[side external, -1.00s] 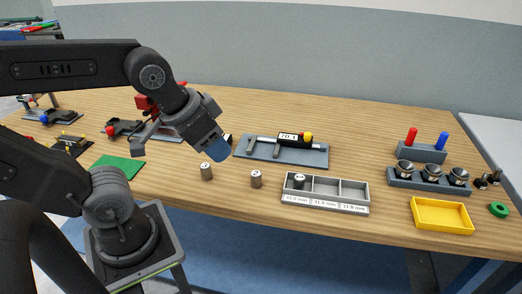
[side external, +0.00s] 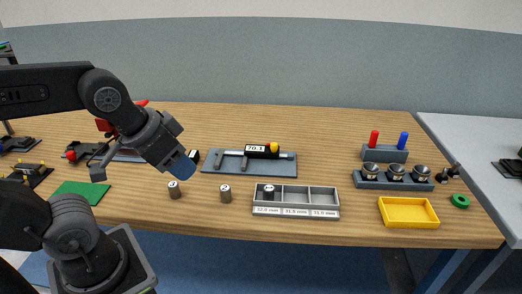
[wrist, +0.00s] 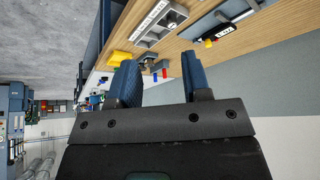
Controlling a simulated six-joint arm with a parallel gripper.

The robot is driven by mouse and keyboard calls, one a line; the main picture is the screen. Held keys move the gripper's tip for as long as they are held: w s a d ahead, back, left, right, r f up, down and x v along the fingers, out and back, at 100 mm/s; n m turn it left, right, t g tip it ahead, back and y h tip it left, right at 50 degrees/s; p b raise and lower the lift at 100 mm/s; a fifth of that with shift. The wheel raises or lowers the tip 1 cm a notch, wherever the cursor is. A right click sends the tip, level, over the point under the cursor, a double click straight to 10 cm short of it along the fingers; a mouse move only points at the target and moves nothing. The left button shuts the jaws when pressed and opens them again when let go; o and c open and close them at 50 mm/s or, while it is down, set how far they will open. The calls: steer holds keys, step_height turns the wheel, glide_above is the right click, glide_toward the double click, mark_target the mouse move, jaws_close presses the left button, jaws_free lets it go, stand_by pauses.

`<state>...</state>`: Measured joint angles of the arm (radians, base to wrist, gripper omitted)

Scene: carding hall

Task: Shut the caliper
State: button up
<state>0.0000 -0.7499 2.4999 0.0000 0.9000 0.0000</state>
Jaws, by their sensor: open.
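The caliper (side external: 256,149) lies on a blue-grey board (side external: 270,167) in the middle of the table. It has a dark slider with a display reading about 70.1 and a yellow knob (side external: 274,147) on it. Its two grey jaws point to the left front with a wide gap between them. The caliper also shows at the top right of the wrist view (wrist: 222,31). My gripper (side external: 183,166), with blue fingers, is in the air to the left of the caliper, apart from it. In the wrist view its fingers (wrist: 160,72) are spread and nothing is between them.
Two metal cylinders (side external: 225,194) stand in front of the board. A grey three-slot tray (side external: 325,198) holds another cylinder in its left slot. A yellow tray (side external: 408,211), a rack with dark round pieces (side external: 396,173) and red and blue pegs (side external: 389,154) are at the right.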

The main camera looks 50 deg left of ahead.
stand_by(0.3)
steer(key=shift+o, duration=0.8)
steer(key=n+g+y, duration=0.2)
steer(key=n, duration=0.4)
glide_above(274, 143)
steer(key=s+d, duration=0.3)
steer(key=s, duration=0.2)
step_height(274, 143, down, 6)
steer(key=x, duration=1.4)
steer(key=shift+w+a+r, duration=0.1)
steer(key=shift+w+a, duration=0.05)
steer(key=shift+w, duration=0.05)
jaws_close()
